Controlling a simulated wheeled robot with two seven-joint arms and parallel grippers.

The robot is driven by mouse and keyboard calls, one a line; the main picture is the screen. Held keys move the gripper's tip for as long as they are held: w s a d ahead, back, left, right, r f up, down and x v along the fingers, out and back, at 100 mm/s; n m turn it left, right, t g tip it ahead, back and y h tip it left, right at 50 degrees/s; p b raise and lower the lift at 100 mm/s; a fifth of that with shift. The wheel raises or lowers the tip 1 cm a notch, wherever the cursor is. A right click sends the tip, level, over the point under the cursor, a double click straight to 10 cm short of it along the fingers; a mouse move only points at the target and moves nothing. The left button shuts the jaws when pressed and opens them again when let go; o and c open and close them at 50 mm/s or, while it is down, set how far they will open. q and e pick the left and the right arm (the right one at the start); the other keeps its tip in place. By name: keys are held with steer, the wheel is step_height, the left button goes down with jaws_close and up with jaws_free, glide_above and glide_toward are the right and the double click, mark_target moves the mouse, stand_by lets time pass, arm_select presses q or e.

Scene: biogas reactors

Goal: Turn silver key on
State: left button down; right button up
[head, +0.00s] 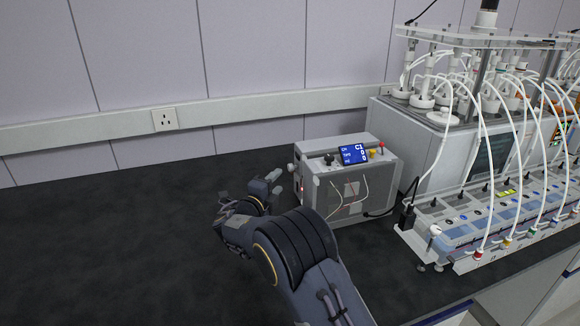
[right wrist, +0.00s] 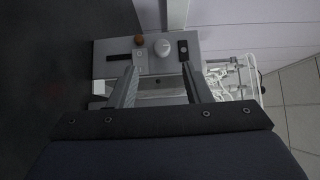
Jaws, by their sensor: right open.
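A grey box-shaped device (head: 378,188) with a blue display (head: 353,154) stands on the dark bench. Small pale knobs (head: 291,168) stick out of its left side. My right gripper (head: 274,182) is open and empty, just left of that side, its fingers toward it. In the right wrist view, the side panel (right wrist: 105,68) lies beyond the two spread fingers. It bears a white round knob (right wrist: 163,47), a brownish knob (right wrist: 139,41), a black slot (right wrist: 118,57) and a dark switch plate (right wrist: 183,48). I cannot make out a silver key for certain. My left gripper is not in view.
A reactor rig (head: 495,190) with several white tubes stands to the right of the device. A black cable runs between them. A wall socket (head: 165,119) is behind. The bench (head: 90,235) is clear on the left.

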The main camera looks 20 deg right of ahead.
mark_target(289, 169)
steer(key=x, duration=0.7)
steer(key=shift+w+d+p, duration=0.1)
steer(key=shift+p, duration=0.2)
steer(key=shift+r, duration=0.1)
steer(key=shift+c, duration=0.4)
